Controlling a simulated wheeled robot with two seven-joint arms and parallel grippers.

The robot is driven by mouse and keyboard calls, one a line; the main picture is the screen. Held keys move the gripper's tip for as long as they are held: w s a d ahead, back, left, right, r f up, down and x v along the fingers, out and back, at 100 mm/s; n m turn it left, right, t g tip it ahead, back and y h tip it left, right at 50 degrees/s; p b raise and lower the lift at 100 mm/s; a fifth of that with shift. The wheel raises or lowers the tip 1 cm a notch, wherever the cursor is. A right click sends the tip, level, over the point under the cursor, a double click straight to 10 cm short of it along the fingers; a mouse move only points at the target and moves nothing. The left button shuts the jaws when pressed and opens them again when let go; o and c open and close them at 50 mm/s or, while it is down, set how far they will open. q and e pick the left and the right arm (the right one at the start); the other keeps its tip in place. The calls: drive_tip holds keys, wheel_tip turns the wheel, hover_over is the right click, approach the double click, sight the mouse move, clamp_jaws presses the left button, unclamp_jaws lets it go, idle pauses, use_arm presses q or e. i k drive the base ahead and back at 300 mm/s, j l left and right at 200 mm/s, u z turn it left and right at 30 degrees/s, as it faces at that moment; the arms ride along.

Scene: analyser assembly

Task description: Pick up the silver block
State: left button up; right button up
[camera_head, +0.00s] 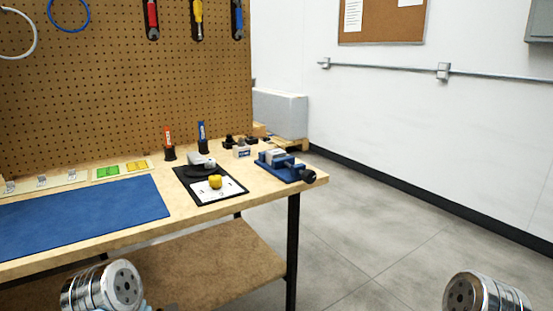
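A small silver-grey block-like piece (201,160) sits on a dark round base at the back of a black mat (183,178) on the workbench. Another pale silver block-shaped part (275,155) shows at the top of a blue vise (283,170) near the bench's right end. I cannot tell from this view which one is the silver block. Only rounded metal parts of my two arms show at the bottom left and bottom right. No gripper fingers are in view, and both visible arm parts are apart from the bench objects.
A yellow piece (215,182) stands on a white card (216,190) on the black mat. A blue mat (85,215) covers the bench's left. Red (168,140) and blue (202,136) upright tools stand behind. A pegboard (120,90) backs the bench. Open floor (390,240) lies right.

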sight(276, 153)
drive_tip(key=k+j+u, duration=0.1)
drive_tip(key=k, duration=1.1)
drive_tip(key=l+u, duration=0.15)
drive_tip(key=u, duration=1.95)
drive_tip(key=l, duration=0.7)
drive_tip(key=k+l+u, duration=0.1)
drive_tip(key=l, duration=1.3)
drive_tip(key=k+l+u, duration=0.1)
drive_tip(key=l, duration=0.6)
drive_tip(key=k+l, duration=0.1)
drive_tip(key=l, duration=0.6)
drive_tip(key=l+u, duration=0.05)
